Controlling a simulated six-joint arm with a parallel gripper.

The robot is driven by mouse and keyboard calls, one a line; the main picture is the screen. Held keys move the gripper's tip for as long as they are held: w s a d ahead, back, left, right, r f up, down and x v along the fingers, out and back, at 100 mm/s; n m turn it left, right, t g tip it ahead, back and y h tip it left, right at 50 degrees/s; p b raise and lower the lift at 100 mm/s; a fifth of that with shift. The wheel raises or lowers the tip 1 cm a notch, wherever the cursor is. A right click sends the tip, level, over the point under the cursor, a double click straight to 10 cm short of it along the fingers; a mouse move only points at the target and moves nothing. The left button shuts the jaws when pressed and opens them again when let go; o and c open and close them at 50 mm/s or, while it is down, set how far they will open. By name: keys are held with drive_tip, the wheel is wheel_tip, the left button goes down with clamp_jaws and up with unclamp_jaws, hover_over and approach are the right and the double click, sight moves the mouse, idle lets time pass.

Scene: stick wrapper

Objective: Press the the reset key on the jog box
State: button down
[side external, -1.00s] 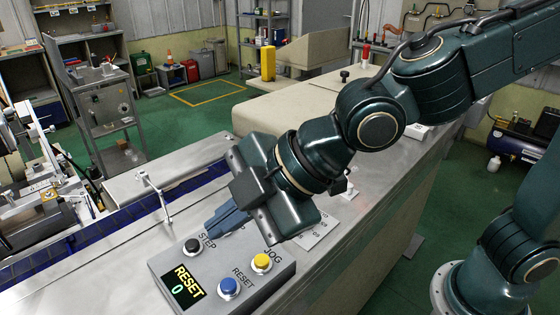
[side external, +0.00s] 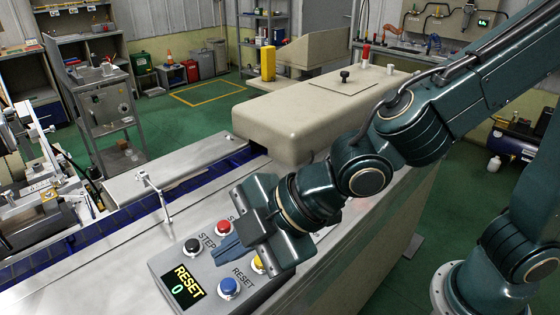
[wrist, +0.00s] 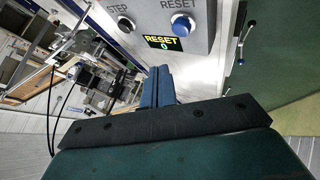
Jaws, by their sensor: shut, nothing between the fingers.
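The jog box (side external: 204,268) is a grey box with several round keys and a small screen (side external: 184,287) reading RESET 0. The blue reset key (side external: 229,287) is at its front; it also shows in the wrist view (wrist: 181,25). The black STEP key (side external: 193,246) and a red key (side external: 222,228) are behind it. A yellow key (side external: 258,263) is partly hidden by my gripper. My gripper (side external: 218,254) is shut and empty, its blue fingers above the middle of the box, apart from the reset key as far as I can tell. In the wrist view the fingers (wrist: 158,85) appear below the screen.
A blue conveyor (side external: 110,220) runs along the left of the metal bench. A thin metal bracket (side external: 153,192) stands behind the box. A large beige housing (side external: 310,115) stands at the back. The bench right of the box is partly hidden by my arm.

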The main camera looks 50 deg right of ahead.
sight(236, 286)
drive_tip(key=shift+f, duration=1.7)
drive_tip(key=shift+f, duration=0.15)
idle(0.8)
drive_tip(key=shift+f, duration=0.3)
drive_tip(key=shift+f, duration=0.45)
idle(1.3)
drive_tip(key=shift+r, duration=0.9)
drive_tip(key=shift+r, duration=0.1)
drive_tip(key=shift+r, duration=2.4)
